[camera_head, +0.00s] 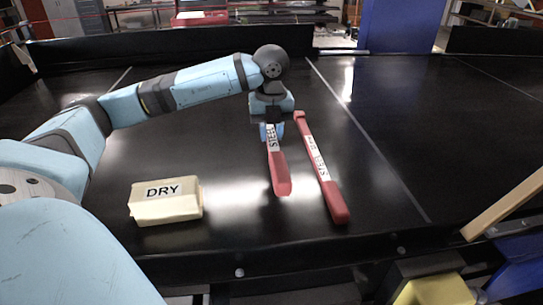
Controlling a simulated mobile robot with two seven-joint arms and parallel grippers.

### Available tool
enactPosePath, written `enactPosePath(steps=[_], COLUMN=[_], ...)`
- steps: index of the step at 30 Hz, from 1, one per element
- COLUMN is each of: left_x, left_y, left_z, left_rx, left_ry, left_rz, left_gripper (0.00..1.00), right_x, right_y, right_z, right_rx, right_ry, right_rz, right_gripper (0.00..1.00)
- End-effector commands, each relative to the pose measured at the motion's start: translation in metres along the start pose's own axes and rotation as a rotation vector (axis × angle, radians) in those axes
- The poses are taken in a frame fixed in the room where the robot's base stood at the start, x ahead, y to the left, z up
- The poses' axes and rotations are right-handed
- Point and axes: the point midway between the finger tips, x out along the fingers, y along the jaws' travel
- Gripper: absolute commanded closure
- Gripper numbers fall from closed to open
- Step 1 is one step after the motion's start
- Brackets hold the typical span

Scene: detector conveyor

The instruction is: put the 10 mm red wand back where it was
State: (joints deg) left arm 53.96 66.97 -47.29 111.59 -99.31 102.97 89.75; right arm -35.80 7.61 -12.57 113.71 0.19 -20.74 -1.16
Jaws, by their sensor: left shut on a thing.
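Two red wands with white labels are over the black conveyor belt in the head view. My left gripper (272,128) is shut on the far part of the left red wand (280,174), which points toward me. Its label begins "STEE" and part of it is hidden by the gripper. I cannot tell whether this wand touches the belt. The other red wand (331,190) lies just to the right, slightly slanted, apart from the gripper. Its label also reads "STEEL", but the size is too small to read surely. My right gripper is not in view.
A cream block marked "DRY" (166,201) sits on the belt at the left front. A wooden bar (505,205) slants in at the right edge, and a yellow object (434,291) is below the front rail. The belt right of the wands is clear.

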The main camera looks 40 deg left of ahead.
Motion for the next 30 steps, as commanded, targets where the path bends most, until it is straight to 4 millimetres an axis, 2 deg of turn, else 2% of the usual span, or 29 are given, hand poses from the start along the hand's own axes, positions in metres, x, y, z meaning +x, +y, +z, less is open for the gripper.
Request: enactPosePath(steps=[4,11,18,30], left_x=[0.028,0.049,0.081,0.089], left_y=[0.001,0.0,0.0,0.0], left_z=[-0.001,0.0,0.0,0.0], left_rx=[0.0,-0.001,-0.001,-0.001], left_ry=[0.002,0.001,0.0,0.0], left_rz=[0.001,0.0,-0.001,-0.002], left_gripper=[1.0,1.0,1.0,1.0], right_x=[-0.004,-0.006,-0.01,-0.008], right_y=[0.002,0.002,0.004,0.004], right_z=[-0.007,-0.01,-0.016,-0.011], right_rx=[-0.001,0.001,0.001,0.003], right_ry=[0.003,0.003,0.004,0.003], right_rz=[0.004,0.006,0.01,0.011], right_gripper=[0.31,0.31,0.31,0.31])
